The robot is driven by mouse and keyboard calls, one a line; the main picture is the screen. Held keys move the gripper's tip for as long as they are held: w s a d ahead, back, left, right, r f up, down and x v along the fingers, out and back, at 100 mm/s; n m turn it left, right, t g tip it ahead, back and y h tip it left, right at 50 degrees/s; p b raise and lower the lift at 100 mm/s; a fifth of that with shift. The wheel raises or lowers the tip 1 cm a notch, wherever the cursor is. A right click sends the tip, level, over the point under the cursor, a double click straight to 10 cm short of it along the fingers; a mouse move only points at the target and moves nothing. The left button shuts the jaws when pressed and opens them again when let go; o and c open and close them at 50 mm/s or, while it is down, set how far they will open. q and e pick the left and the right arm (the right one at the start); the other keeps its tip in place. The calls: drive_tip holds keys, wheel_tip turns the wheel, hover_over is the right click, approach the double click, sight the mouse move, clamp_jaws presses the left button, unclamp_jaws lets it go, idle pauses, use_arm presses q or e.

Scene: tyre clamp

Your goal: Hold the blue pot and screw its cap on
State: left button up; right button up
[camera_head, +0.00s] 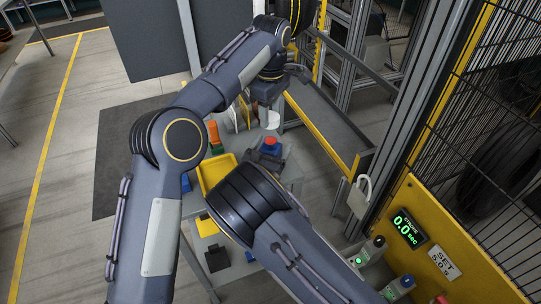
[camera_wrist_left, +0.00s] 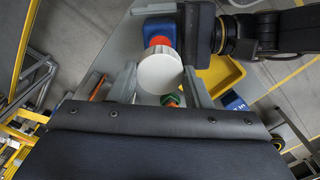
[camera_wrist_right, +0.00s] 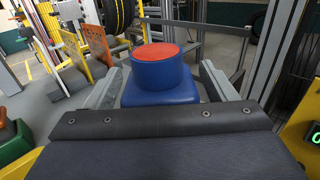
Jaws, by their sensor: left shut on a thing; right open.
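The blue pot (camera_head: 270,153) with its red top stands upright on the grey table. It also shows in the right wrist view (camera_wrist_right: 157,75), on a wider blue base. The white round cap (camera_wrist_left: 160,72) is between the fingers of my left gripper (camera_wrist_left: 160,84), which is shut on it. In the head view the cap (camera_head: 272,119) is just behind the pot, apart from it. In the left wrist view the cap partly covers the red top. My right gripper (camera_wrist_right: 160,84) is open, with one finger on each side of the pot. My right arm partly hides it in the head view.
A yellow tray (camera_head: 216,174) lies left of the pot. An orange and green thing (camera_head: 213,137) stands behind the tray. A yellow block (camera_head: 207,227) and a black block (camera_head: 217,258) lie at the front. A yellow panel with a timer (camera_head: 408,227) stands at the right.

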drive_tip(key=shift+w, duration=0.15)
drive_tip(key=c, duration=1.4)
use_arm(q)
hover_over(271, 141)
drive_tip(key=shift+f, duration=2.45)
use_arm(e)
drive_tip(key=shift+c, duration=0.3)
use_arm(q)
drive_tip(key=shift+f, duration=0.15)
drive_tip(key=shift+f, duration=0.75)
drive_tip(key=shift+f, duration=0.55)
